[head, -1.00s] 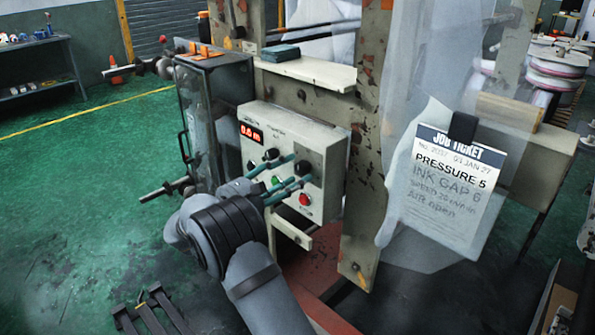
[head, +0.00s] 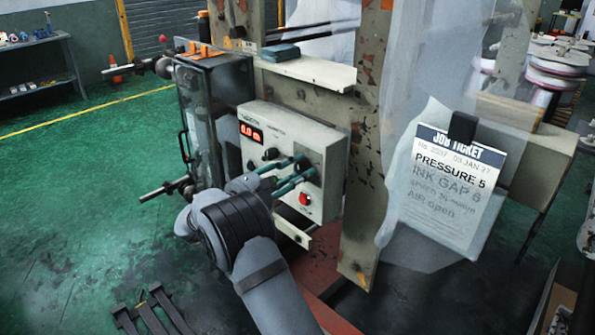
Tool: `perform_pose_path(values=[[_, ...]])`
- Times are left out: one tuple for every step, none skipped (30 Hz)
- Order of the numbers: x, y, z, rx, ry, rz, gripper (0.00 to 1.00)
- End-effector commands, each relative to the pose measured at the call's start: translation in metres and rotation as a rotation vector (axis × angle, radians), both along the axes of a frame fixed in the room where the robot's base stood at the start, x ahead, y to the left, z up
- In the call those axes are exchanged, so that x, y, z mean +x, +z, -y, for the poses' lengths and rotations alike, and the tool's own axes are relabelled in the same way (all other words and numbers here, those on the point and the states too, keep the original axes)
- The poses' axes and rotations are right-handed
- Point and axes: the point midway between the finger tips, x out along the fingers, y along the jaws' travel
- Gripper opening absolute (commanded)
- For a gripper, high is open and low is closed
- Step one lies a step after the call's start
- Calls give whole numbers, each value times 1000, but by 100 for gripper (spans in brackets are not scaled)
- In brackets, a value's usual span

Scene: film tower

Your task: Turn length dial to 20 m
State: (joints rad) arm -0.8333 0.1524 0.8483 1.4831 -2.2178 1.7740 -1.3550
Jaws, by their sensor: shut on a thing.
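The pale control panel (head: 330,150) carries a red-lit display (head: 251,132) that appears to read 0.0 m. My gripper (head: 304,167) reaches the panel's right side from the lower left. Another black knob (head: 271,154) sits to the left of the fingers. A red button (head: 304,199) shows just below them. The panel lettering is too small to read.
A job ticket (head: 450,185) hangs on the right with a black clip. A glass-sided cabinet (head: 200,125) with projecting rods stands left of the panel. A worn upright post (head: 362,200) stands close on its right. Green floor is open at the left.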

Motion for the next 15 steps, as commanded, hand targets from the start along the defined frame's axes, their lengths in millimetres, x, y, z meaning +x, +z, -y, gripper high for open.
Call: perform_pose_path(values=[[-1,-1,0,1,-2,-2,18],[-1,-1,0,1,-2,-2,16],[-1,-1,0,1,-3,-2,14],[-1,-2,1,1,-3,-2,12],[-1,-2,1,1,-3,-4,10],[-1,-2,1,1,-3,-4,8],[-1,-2,1,1,-3,-4,6],[-1,-2,1,1,-3,-4,5],[-1,-2,1,1,-3,-4,3],[-1,-2,1,1,-4,-4,3],[-1,-2,1,1,-4,-3,3],[-1,-2,1,3,-4,-2,3],[-1,-2,1,5,-4,-1,3],[-1,-3,1,8,-4,2,3],[-1,-3,1,12,-4,6,3]])
